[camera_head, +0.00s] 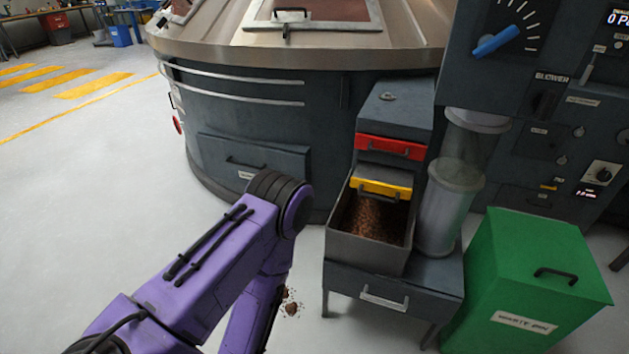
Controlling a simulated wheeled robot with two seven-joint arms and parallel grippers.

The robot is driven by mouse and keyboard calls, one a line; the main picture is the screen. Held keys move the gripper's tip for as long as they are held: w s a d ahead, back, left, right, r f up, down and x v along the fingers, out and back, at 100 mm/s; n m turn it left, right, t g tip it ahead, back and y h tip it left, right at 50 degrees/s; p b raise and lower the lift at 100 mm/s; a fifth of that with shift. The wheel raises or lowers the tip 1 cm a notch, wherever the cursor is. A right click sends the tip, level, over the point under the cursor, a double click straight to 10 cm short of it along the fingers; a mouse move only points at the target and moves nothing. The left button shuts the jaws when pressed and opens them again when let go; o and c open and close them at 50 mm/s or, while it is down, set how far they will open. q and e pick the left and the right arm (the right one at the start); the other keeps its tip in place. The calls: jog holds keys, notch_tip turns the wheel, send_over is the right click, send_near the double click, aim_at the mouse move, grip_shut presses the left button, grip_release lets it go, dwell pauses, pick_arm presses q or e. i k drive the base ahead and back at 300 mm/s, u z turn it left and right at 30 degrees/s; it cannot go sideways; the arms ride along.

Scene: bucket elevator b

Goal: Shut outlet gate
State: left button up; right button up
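A red gate panel with a dark handle (390,147) sits below the grey hopper top. Below it is a yellow gate panel with a dark handle (381,188), over an open grey bin (368,248) holding brown granular material. No readable label tells which panel is the outlet gate, and I cannot tell how far either is open. My purple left arm comes in from the left, bends at a dark joint and runs back down, left of the bin. Its gripper is not visible. My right gripper is not in view.
A green waste bin (530,275) stands at the right. A clear cylinder (452,205) stands beside the hopper. A large round machine (270,110) fills the back. Some brown bits (291,308) lie on the floor. The floor at left is clear.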

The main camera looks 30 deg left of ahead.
aim_at(396, 182)
jog(key=u, duration=0.75)
jog(key=k, duration=0.35)
jog(key=u, duration=0.2)
jog(key=i, duration=0.9)
jog(key=z, duration=1.1)
